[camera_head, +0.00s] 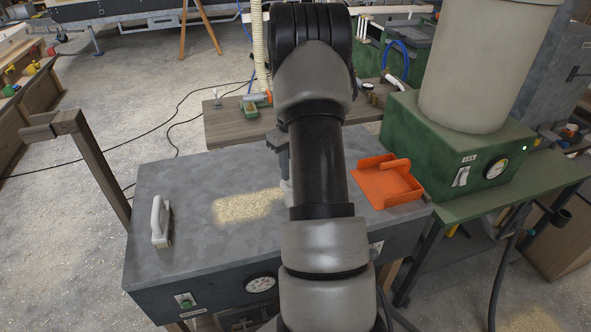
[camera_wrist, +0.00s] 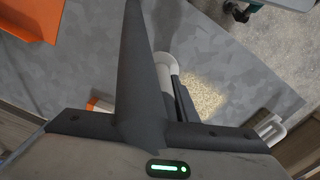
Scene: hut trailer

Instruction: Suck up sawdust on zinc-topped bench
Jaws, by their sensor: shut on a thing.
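The zinc-topped bench (camera_head: 170,262) is a grey mottled slab in front of me. A patch of pale sawdust (camera_head: 248,206) lies on its middle, left of my arm. The patch also shows in the wrist view (camera_wrist: 205,92). My gripper (camera_wrist: 172,92) is shut on a pale round tube, seemingly a suction nozzle (camera_wrist: 166,66), which is close beside the sawdust. In the head view my arm hides most of the gripper and nozzle; only a pale edge of the nozzle (camera_head: 286,190) shows. I cannot tell whether the nozzle touches the zinc.
A white-handled brush (camera_head: 160,222) lies at the bench's left. An orange dustpan (camera_head: 387,182) lies at its right. A green machine (camera_head: 440,145) with a beige drum (camera_head: 482,65) stands to the right. A wooden post (camera_head: 100,165) rises at the bench's left edge.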

